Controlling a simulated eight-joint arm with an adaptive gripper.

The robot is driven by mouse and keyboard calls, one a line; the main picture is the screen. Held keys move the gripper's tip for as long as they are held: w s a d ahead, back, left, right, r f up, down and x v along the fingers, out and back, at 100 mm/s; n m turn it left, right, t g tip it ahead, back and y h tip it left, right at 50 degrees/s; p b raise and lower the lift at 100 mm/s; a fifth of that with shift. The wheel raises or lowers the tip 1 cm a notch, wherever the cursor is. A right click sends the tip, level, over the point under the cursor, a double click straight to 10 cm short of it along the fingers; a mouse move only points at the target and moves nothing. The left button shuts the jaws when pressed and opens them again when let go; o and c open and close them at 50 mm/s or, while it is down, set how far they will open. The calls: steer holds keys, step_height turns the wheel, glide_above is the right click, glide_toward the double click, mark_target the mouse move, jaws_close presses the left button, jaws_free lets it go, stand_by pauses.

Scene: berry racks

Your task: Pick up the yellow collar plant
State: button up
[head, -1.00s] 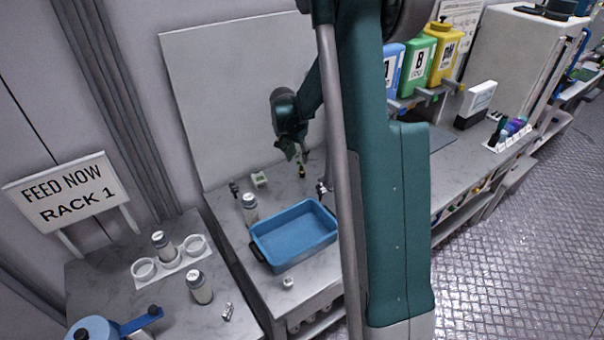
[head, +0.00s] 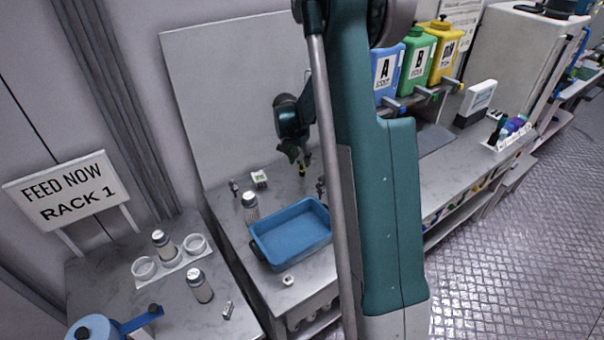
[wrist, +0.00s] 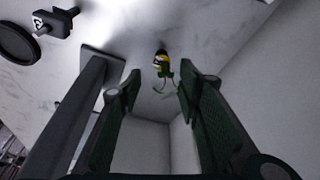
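The yellow collar plant (wrist: 161,64) shows in the wrist view as a small dark plug with a yellow band and thin green stems. It lies on or stands at the pale counter, centred ahead of the fingertips. My gripper (wrist: 157,82) is open, its two dark green fingers on either side of the plant's line, with nothing between them. In the head view my gripper (head: 292,150) hangs above the back of the counter. The plant (head: 302,168) shows there as a small dark and yellow spot just right of the fingers.
A blue tray (head: 262,250) stands in front on the counter, with a capped jar (head: 250,208) at its left. A small white-green block (head: 259,179) is behind the jar. A white panel (head: 230,90) rises behind. In the wrist view a grey post (wrist: 78,115) stands left of my fingers.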

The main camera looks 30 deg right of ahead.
mark_target(302, 170)
steer(key=shift+d+f, duration=0.1)
steer(key=shift+f, duration=0.2)
steer(key=shift+x, duration=2.5)
steer(key=shift+w, duration=0.2)
steer(key=c, duration=0.8)
